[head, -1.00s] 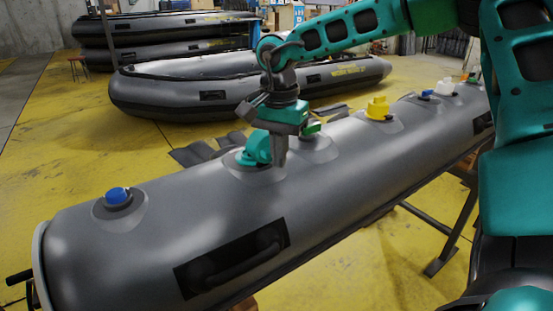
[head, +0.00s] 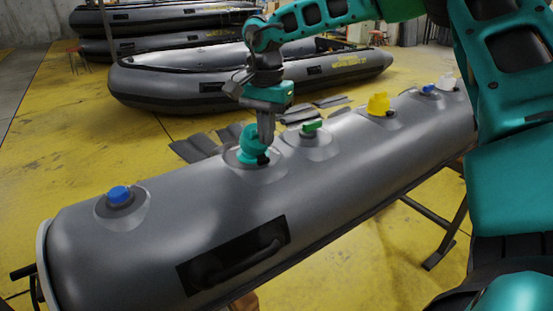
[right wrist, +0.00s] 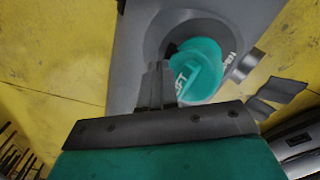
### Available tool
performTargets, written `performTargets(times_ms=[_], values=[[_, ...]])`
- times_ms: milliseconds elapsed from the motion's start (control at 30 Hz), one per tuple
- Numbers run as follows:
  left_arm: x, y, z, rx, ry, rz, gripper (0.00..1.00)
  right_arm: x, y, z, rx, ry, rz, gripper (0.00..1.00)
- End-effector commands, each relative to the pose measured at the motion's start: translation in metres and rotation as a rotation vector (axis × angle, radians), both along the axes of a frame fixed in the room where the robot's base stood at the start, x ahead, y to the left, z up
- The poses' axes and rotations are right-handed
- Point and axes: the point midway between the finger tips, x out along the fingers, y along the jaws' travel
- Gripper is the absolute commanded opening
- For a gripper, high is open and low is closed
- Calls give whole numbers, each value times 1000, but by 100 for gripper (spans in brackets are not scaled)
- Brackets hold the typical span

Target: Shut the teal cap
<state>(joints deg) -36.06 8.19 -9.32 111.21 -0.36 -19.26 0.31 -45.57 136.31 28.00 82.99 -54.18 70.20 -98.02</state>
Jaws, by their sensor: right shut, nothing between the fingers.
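The teal cap (head: 247,138) stands tilted up at its valve on the upper side of the grey tube (head: 120,255). In the right wrist view the teal cap (right wrist: 203,66) shows its broad lettered face, next to a dark round recess. My right gripper (head: 267,138) is shut and empty, pointing down close by the cap's right side. In the right wrist view the shut fingers (right wrist: 158,82) are left of the cap and overlap its edge; I cannot tell whether they touch it. My left gripper is not in view.
A blue cap (head: 119,195) is at the tube's left end. Green (head: 312,126), yellow (head: 379,103), another blue (head: 428,89) and white (head: 448,84) caps line the tube to the right. Stacked boats (head: 150,80) stand behind on the yellow floor.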

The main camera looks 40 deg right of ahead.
Motion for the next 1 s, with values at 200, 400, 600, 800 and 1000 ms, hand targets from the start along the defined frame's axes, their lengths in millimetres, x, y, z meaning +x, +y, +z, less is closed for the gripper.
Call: performTargets(times_ms=[200, 400, 600, 800, 1000], values=[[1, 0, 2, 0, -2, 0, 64, 7, 0, 2, 0, 0, -1, 0], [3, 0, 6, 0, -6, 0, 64, 21, -2, 2, -2, 1, -1, 0], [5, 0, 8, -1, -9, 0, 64, 28, -2, 2, 1, -1, 0, 0], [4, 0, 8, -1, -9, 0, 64, 38, -4, -1, 0, 1, 0, 0], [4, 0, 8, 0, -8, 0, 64, 47, -4, -3, 0, -1, 1, 0]])
